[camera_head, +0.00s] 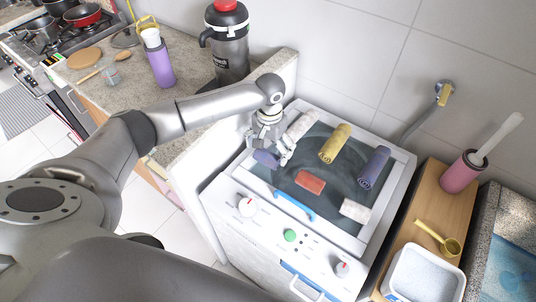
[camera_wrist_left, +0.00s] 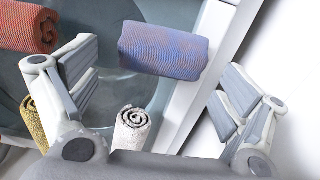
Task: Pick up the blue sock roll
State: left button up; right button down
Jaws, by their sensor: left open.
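A small blue-purple sock roll (camera_head: 264,158) lies on the left side of the glass top of the white machine (camera_head: 218,190). In the left wrist view the blue sock roll (camera_wrist_left: 163,52) lies ahead of the gap between my fingers, fully visible and apart from both. My left gripper (camera_head: 273,150) is open and empty above the machine's left part, right by the roll, and partly overlaps it in the head view. It also shows in the left wrist view (camera_wrist_left: 158,88), with one finger on each side. My right gripper is not in view.
A white roll (camera_head: 302,125), yellow roll (camera_head: 335,143), larger dark blue roll (camera_head: 374,167), red roll (camera_head: 310,181) and small white roll (camera_head: 355,211) lie on the same top. A counter with a black jug (camera_head: 229,55) and purple bottle (camera_head: 159,62) stands left.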

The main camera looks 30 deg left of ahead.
pick_arm(q)
jog(key=shift+s+f, duration=0.1)
jog(key=shift+f, duration=0.55)
jog(key=shift+a+f, duration=0.1)
jog(key=shift+f, duration=0.4)
jog(key=shift+c, duration=2.2)
jog(key=c, duration=0.5)
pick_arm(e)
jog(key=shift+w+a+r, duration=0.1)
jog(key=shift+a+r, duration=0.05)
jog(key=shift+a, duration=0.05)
